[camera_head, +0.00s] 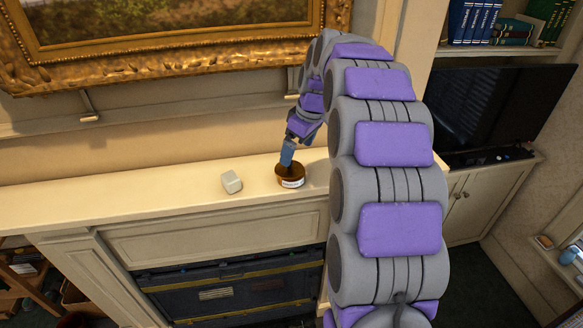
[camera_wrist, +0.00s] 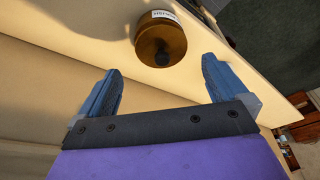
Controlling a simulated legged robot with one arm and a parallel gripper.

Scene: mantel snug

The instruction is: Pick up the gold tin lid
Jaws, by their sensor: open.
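A round brown-gold tin stands on the cream mantel shelf (camera_head: 120,202), with a white label on its side. Its gold lid (camera_head: 297,171) faces up and also shows in the wrist view (camera_wrist: 150,42), with a small dark knob near the middle. My gripper (camera_head: 286,160) is over the tin in the head view and hides part of the lid. In the wrist view my gripper (camera_wrist: 162,72) is open, its two blue fingers wide apart and nothing between them. The lid lies just beyond the fingertips there. I cannot tell the exact gap.
A small pale rounded block (camera_head: 231,182) sits left of the tin on the shelf. A gilt-framed painting (camera_head: 170,56) hangs on the wall behind. A dark screen (camera_head: 500,105) stands in the alcove at right. The shelf's left stretch is bare.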

